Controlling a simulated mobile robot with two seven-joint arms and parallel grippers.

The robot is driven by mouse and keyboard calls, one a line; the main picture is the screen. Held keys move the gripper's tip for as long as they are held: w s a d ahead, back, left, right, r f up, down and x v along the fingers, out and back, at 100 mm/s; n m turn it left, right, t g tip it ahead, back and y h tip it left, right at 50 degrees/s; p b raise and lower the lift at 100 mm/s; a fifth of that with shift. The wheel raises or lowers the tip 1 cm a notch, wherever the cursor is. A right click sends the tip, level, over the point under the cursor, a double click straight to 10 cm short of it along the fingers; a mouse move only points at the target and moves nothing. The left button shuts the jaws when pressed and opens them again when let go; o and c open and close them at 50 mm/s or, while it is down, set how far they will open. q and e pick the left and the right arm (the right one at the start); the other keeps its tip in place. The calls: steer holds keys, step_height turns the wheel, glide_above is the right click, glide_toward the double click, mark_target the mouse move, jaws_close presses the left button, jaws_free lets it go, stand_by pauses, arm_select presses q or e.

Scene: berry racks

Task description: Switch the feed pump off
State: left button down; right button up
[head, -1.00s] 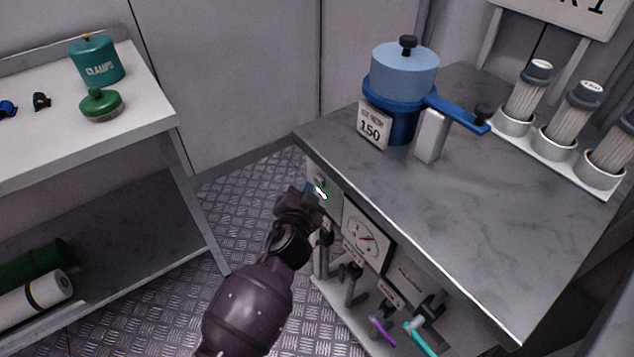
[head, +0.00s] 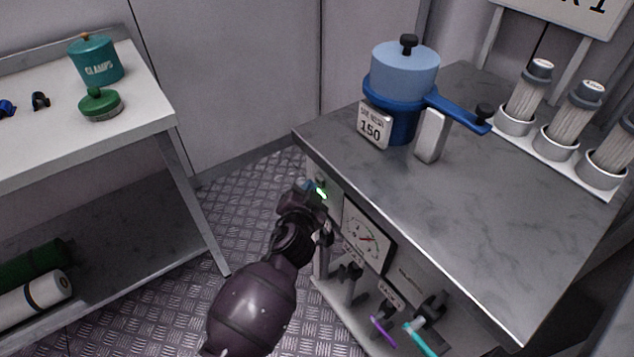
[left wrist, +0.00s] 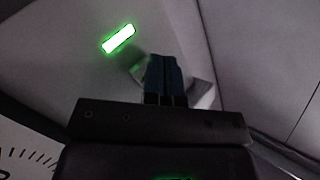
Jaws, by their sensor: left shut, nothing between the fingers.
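The feed pump's switch panel is on the front of the marble-topped bench, at its left end. A lit green indicator (head: 321,193) shows on it, and it also glows in the left wrist view (left wrist: 118,38). My left gripper (head: 309,187) is at the panel, just left of the light in the head view. In the left wrist view its blue fingertips (left wrist: 165,80) are shut together with nothing between them. A pale grey switch part (left wrist: 203,92) shows behind the fingertips and is mostly hidden by them. I cannot tell whether they touch it. My right gripper is not in view.
A round dial gauge (head: 366,238) sits right of the panel, with valves and purple and teal tubes (head: 382,330) below. A blue pot (head: 402,90) and filter cartridges (head: 528,92) stand on the bench top (head: 500,240). A white side table (head: 60,155) is at left.

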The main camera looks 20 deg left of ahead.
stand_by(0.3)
arm_select(q)
steer(key=shift+s+a, duration=0.55)
steer(key=shift+s, duration=0.15)
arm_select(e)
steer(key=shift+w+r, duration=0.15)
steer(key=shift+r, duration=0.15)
arm_select(q)
steer(key=s+a+p, duration=0.2)
steer(key=s+a, duration=0.1)
steer(key=s, duration=0.1)
steer(key=shift+s+a, duration=0.35)
steer(key=shift+s, duration=0.05)
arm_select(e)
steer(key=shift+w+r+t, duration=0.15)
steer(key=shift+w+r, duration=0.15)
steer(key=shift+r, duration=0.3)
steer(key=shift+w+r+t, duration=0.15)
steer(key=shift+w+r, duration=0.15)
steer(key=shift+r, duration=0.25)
